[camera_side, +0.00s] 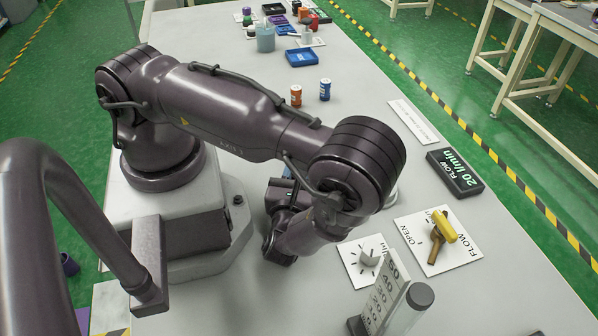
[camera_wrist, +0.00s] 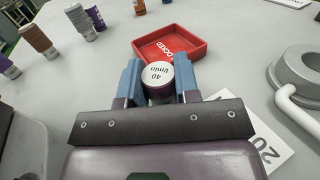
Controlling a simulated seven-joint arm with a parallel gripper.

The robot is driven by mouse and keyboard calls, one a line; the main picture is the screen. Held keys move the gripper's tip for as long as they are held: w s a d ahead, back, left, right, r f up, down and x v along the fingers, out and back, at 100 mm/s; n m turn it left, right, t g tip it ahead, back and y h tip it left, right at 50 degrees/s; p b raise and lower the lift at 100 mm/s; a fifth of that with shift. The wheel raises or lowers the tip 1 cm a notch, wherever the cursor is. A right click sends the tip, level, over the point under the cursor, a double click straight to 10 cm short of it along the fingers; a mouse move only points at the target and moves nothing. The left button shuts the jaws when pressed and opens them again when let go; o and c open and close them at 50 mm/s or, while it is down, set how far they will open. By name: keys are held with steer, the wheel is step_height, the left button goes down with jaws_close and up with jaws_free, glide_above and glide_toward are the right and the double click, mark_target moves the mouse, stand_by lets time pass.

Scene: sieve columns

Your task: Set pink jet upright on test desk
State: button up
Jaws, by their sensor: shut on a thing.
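In the wrist view my gripper (camera_wrist: 158,78) has its two blue fingers shut on a short cylinder (camera_wrist: 157,74). Its round white end is marked "40 l/min" and faces the camera. The grey test desk (camera_side: 245,75) stretches under the arm. In the side view my arm hides the fingers and the held cylinder.
Brown and purple cylinders (camera_wrist: 38,40) stand at the wrist view's upper left. A grey ring fixture with a white pipe (camera_wrist: 300,95) is at right. The side view shows a yellow-handled valve (camera_side: 441,226), a flow display (camera_side: 455,172), a scale tube (camera_side: 410,305), and orange (camera_side: 296,95) and blue (camera_side: 325,89) cylinders.

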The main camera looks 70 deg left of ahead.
steer(key=shift+f, duration=0.7)
steer(key=o, duration=0.9)
steer(key=shift+r, duration=0.5)
steer(key=v, duration=1.2)
steer(key=shift+r, duration=0.4)
steer(key=w+a+r+n+g+h, duration=0.1)
steer(key=r+n+h, duration=0.4)
steer(key=r, duration=0.5)
steer(key=w+a+r+n+g+h, duration=0.1)
steer(key=a+r+n+h, duration=0.3)
steer(key=r+n, duration=0.6)
steer(key=a+r+n+g+h, duration=0.1)
steer(key=a+r+n+h, duration=0.1)
steer(key=r+n+h, duration=0.5)
steer(key=shift+w+a+r+n, duration=0.1)
steer(key=shift+w+r+n, duration=0.05)
steer(key=shift+r, duration=0.65)
steer(key=shift+w+a+r+n, duration=0.1)
steer(key=shift+r+n, duration=0.1)
steer(key=shift+r, duration=0.6)
steer(key=shift+w+a+r+n, duration=0.1)
steer(key=shift+w+r+n, duration=0.05)
steer(key=shift+r, duration=0.65)
steer(key=shift+o, duration=0.5)
steer(key=shift+s+r, duration=0.15)
steer(key=shift+r, duration=0.2)
